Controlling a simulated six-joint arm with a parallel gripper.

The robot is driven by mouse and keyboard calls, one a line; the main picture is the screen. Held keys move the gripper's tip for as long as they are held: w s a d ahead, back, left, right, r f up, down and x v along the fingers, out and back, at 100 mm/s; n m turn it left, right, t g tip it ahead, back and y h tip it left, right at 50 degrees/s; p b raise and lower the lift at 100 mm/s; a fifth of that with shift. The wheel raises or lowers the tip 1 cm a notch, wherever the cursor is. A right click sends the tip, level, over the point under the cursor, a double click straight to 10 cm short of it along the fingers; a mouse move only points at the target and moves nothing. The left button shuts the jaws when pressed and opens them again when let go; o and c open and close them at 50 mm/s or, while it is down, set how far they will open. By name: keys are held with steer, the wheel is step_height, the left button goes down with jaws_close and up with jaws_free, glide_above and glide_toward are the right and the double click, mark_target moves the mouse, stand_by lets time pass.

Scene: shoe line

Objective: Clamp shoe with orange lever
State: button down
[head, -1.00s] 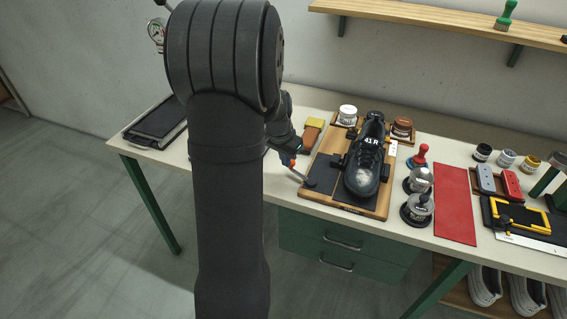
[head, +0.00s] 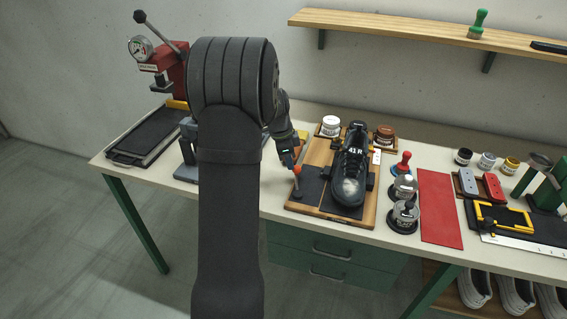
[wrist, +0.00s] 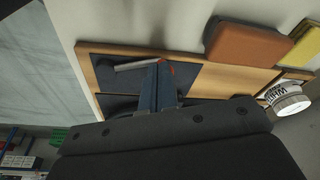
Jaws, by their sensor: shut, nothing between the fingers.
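The black shoe (head: 348,180), marked "41 R", sits toe forward on a wooden board (head: 331,220) with dark pads. Dark clamp blocks (head: 370,181) stand at its sides; I cannot tell whether they touch it. The lever, a thin grey rod with an orange tip (head: 297,170), stands at the board's left part. In the wrist view the grey rod (wrist: 135,66) runs to a red-orange tip by my fingers. My gripper (wrist: 160,72) is shut with nothing between the fingers, right at the lever's tip. Contact is unclear. The shoe is not recognisable in the wrist view.
A white-lidded jar (head: 330,125) and a brown jar (head: 384,134) stand behind the board. A red-handled stamp (head: 403,162) and domed pots (head: 404,212) are to its right, then a red mat (head: 438,208). Brown (wrist: 245,38) and yellow blocks lie near the board.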

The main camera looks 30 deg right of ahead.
steer(key=shift+s+d+f, duration=0.1)
steer(key=shift+s+d, duration=0.05)
steer(key=shift+d, duration=0.45)
stand_by(0.3)
steer(key=w+a+r, duration=0.2)
steer(key=a+r, duration=0.3)
steer(key=r, duration=0.6)
steer(key=shift+w+a+r, duration=0.15)
steer(key=shift+w+r, duration=0.1)
steer(key=shift+w, duration=0.05)
steer(key=shift+f, duration=0.1)
steer(key=x, duration=0.4)
steer(key=s+d+x, duration=0.1)
steer(key=x, duration=0.2)
steer(key=d+x, duration=0.1)
steer(key=x, duration=0.3)
steer(key=shift+s+d, duration=0.15)
steer(key=shift+s, duration=0.05)
steer(key=shift+a+f+n, duration=0.2)
steer(key=shift+a+n, duration=0.55)
steer(key=shift+n, duration=0.05)
